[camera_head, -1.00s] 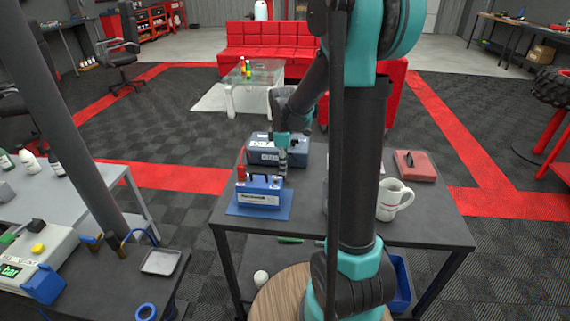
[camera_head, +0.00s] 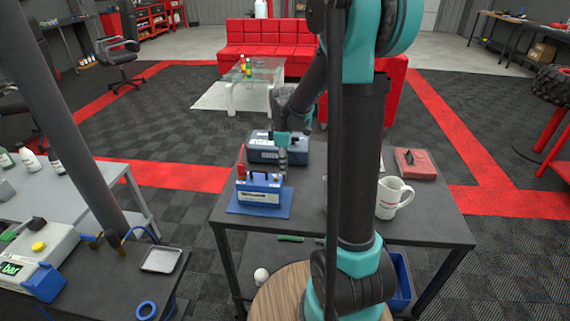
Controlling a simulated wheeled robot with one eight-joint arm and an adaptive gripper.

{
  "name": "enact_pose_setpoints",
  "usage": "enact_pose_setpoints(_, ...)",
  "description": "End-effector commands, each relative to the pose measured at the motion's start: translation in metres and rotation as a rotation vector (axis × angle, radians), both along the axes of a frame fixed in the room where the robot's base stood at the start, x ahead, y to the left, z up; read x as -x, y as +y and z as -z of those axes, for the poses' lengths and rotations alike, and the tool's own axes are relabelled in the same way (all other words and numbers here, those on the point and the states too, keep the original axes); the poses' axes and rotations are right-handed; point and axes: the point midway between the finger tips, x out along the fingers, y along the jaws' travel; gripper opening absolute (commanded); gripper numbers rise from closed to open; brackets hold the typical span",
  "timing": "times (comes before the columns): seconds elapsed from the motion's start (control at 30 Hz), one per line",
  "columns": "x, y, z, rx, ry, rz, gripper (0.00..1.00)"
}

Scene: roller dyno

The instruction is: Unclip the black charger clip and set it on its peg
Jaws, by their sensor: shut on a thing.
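A blue battery (camera_head: 259,196) with a white label stands on a blue mat (camera_head: 233,208) on the dark table. A red clip (camera_head: 241,172) sits at its left terminal. My gripper (camera_head: 283,170) points down at the battery's right end, by the right terminal. Its fingers are close together, shut on the black charger clip, which is too small and too covered to make out clearly. I cannot tell whether the clip still touches the terminal. The dark blue-grey charger box (camera_head: 262,155) stands just behind the battery. I cannot make out the peg.
A white mug (camera_head: 389,199) and a red case (camera_head: 415,164) stand on the right of the table (camera_head: 421,225). My arm hides the table's middle. A bench with a metal tray (camera_head: 161,259) is at the lower left. The table's front edge is mostly clear.

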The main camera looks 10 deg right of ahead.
Motion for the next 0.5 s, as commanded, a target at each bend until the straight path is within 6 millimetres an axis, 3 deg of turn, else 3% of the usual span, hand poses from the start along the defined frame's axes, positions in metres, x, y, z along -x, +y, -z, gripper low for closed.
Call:
enact_pose_setpoints(0.17,0.0001,-0.0001,0.0000,0.000,0.000,0.000,0.00)
enact_pose_setpoints(0.2,0.0001,-0.0001,0.0000,0.000,0.000,0.000,0.17)
enact_pose_setpoints(0.3,0.0001,-0.0001,0.0000,0.000,0.000,0.000,0.29)
enact_pose_setpoints(0.4,0.0002,0.0000,0.0000,0.000,0.000,0.000,0.39)
enact_pose_setpoints(0.5,0.0002,0.0000,0.0000,0.000,0.000,0.000,0.39)
